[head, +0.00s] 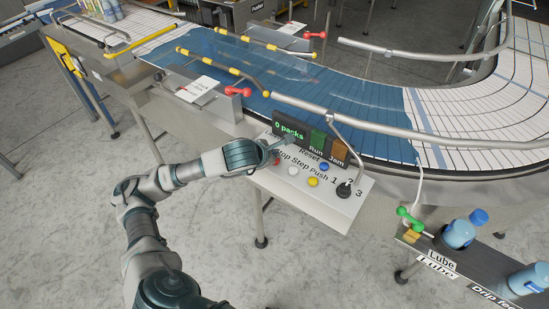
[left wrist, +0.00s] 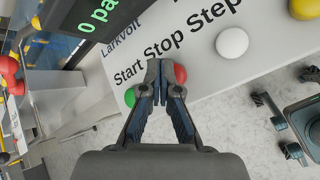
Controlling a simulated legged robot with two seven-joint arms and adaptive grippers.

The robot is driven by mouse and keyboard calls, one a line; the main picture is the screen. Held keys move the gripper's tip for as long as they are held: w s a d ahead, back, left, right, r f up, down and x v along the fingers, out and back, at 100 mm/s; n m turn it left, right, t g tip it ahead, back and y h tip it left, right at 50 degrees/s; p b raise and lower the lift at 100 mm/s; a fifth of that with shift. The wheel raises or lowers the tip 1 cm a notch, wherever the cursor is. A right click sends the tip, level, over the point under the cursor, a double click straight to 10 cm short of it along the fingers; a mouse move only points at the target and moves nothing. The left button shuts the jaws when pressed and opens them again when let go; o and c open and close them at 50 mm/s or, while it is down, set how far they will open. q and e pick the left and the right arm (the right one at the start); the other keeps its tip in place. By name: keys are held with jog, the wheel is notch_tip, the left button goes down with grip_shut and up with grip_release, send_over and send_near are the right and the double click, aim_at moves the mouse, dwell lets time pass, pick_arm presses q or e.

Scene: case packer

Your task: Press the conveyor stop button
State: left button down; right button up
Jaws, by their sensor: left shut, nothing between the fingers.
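The control panel (head: 331,200) stands beside the conveyor, with labels and coloured buttons on its sloped face. The red stop button (left wrist: 180,74) lies below the word Stop in the left wrist view; it also shows in the head view (head: 277,161). The green start button (left wrist: 130,97) is left of it. My left gripper (left wrist: 160,68) is shut and empty. Its fingertips appear between the green and red buttons and overlap the red button's left edge. I cannot tell whether they touch it. In the head view the gripper (head: 283,143) hides the start button. My right gripper is not in view.
A white button (head: 294,170), a yellow button (head: 311,182), a blue button (head: 324,167) and a black knob (head: 343,190) share the panel. The display (head: 290,130) reading "0 packs" stands behind. A metal guide rail (head: 330,113) runs beyond it.

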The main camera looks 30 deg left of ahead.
pick_arm(q)
jog(key=shift+d+r, duration=0.2)
jog(key=shift+r, duration=0.35)
jog(key=shift+r+p, duration=1.55)
jog(key=shift+r, duration=1)
jog(key=shift+f, duration=0.1)
